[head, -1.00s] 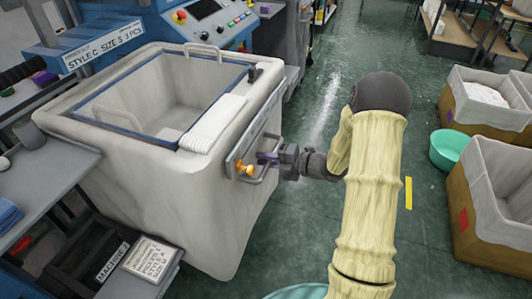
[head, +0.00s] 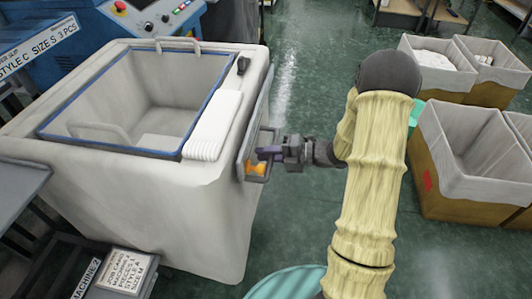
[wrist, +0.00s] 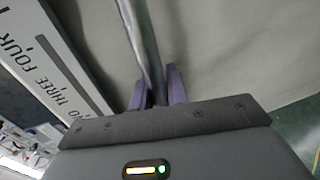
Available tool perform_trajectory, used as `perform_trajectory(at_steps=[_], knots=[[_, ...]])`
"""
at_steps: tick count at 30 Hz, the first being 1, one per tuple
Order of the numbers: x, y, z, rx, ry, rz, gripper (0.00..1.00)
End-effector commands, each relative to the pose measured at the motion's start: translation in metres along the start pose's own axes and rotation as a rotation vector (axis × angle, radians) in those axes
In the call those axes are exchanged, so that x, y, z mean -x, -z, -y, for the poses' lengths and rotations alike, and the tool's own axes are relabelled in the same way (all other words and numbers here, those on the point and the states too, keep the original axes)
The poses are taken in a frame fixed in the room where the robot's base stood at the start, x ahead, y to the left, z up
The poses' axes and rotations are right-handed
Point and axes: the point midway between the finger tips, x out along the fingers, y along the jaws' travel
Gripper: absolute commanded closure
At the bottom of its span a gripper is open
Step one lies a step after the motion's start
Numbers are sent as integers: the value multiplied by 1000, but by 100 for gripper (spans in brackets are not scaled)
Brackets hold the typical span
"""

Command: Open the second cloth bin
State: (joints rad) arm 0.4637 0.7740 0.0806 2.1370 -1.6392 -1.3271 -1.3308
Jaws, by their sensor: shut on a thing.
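A large pale cloth bin (head: 190,215) with a blue-edged open top (head: 110,152) stands at the left in the head view. A metal handle (head: 262,143) with an orange piece (head: 255,168) is on its right face. My gripper (head: 266,153) is at this handle, coming from the right. In the wrist view my purple fingers (wrist: 158,90) are shut on either side of a grey bar (wrist: 143,50) of the handle. A card reading MACHINE 2 (head: 87,279) is beside the bin's lower front. My fingertips are small in the head view.
A blue machine (head: 75,40) with a control panel is behind the bin. A grey table (head: 25,178) is at its left. Lined bins (head: 480,190) stand at the right. Green floor (head: 310,215) is open between them. A folded white cloth (head: 215,125) lies on the bin's rim.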

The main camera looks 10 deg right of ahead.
Motion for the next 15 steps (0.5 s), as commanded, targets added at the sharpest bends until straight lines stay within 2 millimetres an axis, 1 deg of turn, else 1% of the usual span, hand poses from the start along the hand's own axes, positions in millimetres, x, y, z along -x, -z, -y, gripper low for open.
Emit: perform_trajectory(at_steps=[3,4,5,6,15], knots=[[0,0,1,-1,2,-1,100],[0,0,1,-1,2,-1,82],[0,0,1,-1,2,-1,76],[0,0,1,-1,2,0,75],[2,0,0,-1,1,2,75]])
